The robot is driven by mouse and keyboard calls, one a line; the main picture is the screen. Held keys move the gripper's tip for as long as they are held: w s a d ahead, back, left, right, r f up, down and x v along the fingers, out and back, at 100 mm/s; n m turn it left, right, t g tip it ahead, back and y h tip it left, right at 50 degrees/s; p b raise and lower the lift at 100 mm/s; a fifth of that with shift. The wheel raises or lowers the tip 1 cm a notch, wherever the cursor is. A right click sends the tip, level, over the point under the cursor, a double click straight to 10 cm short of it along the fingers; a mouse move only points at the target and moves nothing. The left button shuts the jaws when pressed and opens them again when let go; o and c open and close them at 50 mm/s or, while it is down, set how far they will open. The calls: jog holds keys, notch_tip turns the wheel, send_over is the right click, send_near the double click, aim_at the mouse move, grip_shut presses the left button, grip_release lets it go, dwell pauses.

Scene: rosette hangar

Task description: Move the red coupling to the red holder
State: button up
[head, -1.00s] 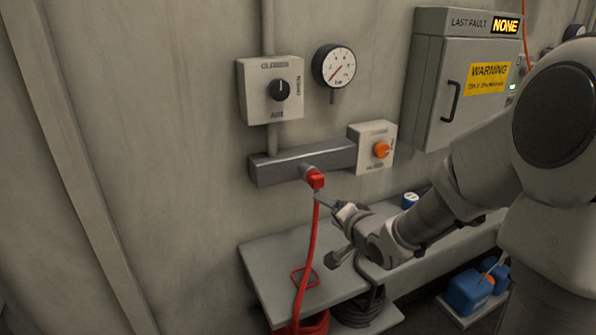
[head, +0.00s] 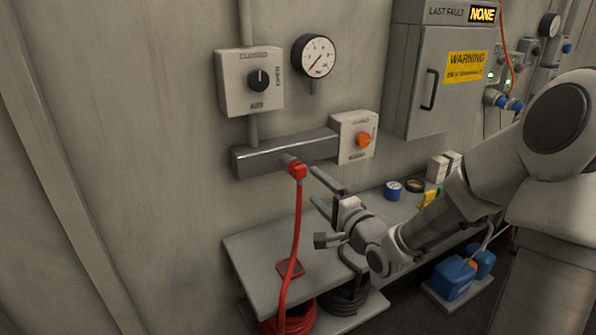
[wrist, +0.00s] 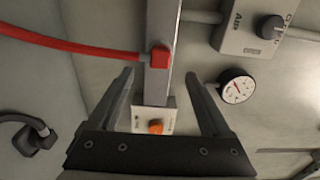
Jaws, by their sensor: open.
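The red coupling (head: 298,171) is plugged into the front of a grey wall-mounted bar (head: 255,160), and its red hose hangs down to the floor. In the wrist view the coupling (wrist: 160,57) lies ahead of the fingertips, roughly centred between them. My gripper (head: 313,184) is open and empty, just right of the coupling in the head view and apart from it. Its two fingers (wrist: 160,76) show spread in the wrist view. A red square outline (head: 290,268) lies on the bench behind the hose; I cannot tell whether it is the red holder.
A box with an orange knob (head: 353,138) is at the bar's right end. A switch box (head: 249,82) and a gauge (head: 314,56) hang above. The grey bench (head: 250,255) below has free room at left. Blue tape (head: 393,190) and blue canisters (head: 455,278) are farther right.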

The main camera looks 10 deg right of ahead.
aim_at(301, 174)
jog(key=shift+b+x, duration=1)
jog(key=shift+x, duration=3.3)
jog(key=shift+p, duration=0.35)
grip_shut()
jog(key=shift+s, duration=0.15)
jog(key=shift+p+v, duration=0.9)
jog(key=shift+v, duration=2)
